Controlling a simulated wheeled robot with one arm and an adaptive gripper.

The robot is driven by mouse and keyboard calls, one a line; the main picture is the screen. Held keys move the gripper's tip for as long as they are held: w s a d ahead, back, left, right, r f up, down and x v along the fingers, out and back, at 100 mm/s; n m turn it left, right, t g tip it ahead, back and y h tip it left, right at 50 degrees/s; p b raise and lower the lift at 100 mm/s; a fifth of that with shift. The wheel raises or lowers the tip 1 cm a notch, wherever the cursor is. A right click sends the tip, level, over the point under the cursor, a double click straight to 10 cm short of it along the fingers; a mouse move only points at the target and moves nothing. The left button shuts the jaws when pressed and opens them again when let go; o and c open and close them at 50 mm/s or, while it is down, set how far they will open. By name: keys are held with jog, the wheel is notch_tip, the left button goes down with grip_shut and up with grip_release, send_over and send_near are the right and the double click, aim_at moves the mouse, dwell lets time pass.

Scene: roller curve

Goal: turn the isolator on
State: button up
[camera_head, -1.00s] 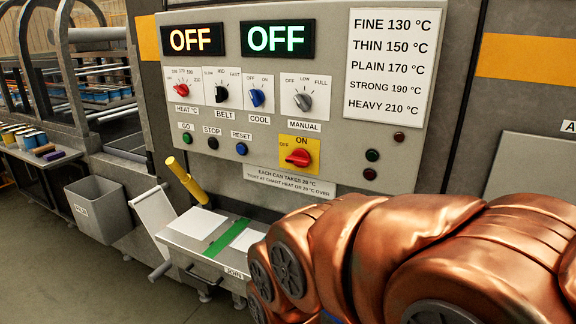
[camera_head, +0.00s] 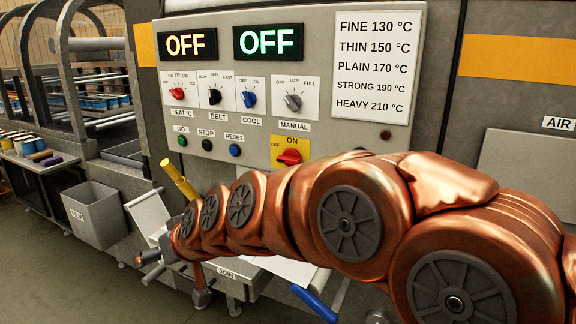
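The isolator is a red rotary knob (camera_head: 289,157) on a yellow plate (camera_head: 278,142), low on the grey control panel in the head view. ON is printed above the knob and OFF to its left. The knob's grip lies roughly sideways, toward the OFF side. My copper arm crosses just below and covers the plate's lower edge. My gripper (camera_head: 173,276) is at the arm's far end, low and left of the isolator, apart from it. Its two fingers look spread and empty, in front of the bench.
Two displays (camera_head: 187,44) (camera_head: 268,41) read OFF. Several small knobs and push buttons (camera_head: 235,150) sit close by on the panel. A bench with a yellow handle (camera_head: 180,180) stands below left, beside a grey bin (camera_head: 95,213). A blue handle (camera_head: 314,303) shows under my arm.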

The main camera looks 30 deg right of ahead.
jog(key=w+d+r+m+t+h+b, duration=0.1)
jog(key=w+d+r+m+t+h, duration=0.3)
jog(key=w+d, duration=0.35)
jog(key=w+d+r+m+t+h+b, duration=0.2)
jog(key=w+d+r+t+h, duration=0.15)
jog(key=w+d+r, duration=0.35)
jog(key=m+g+h+b, duration=0.1)
jog(key=m+g+h, duration=0.65)
jog(key=h, duration=0.45)
send_near(286, 161)
jog(key=x, duration=0.4)
jog(key=shift+s+d+r, duration=0.1)
jog(key=shift+d+r, duration=0.05)
jog(key=shift+x, duration=3.55)
jog(key=c, duration=1.2)
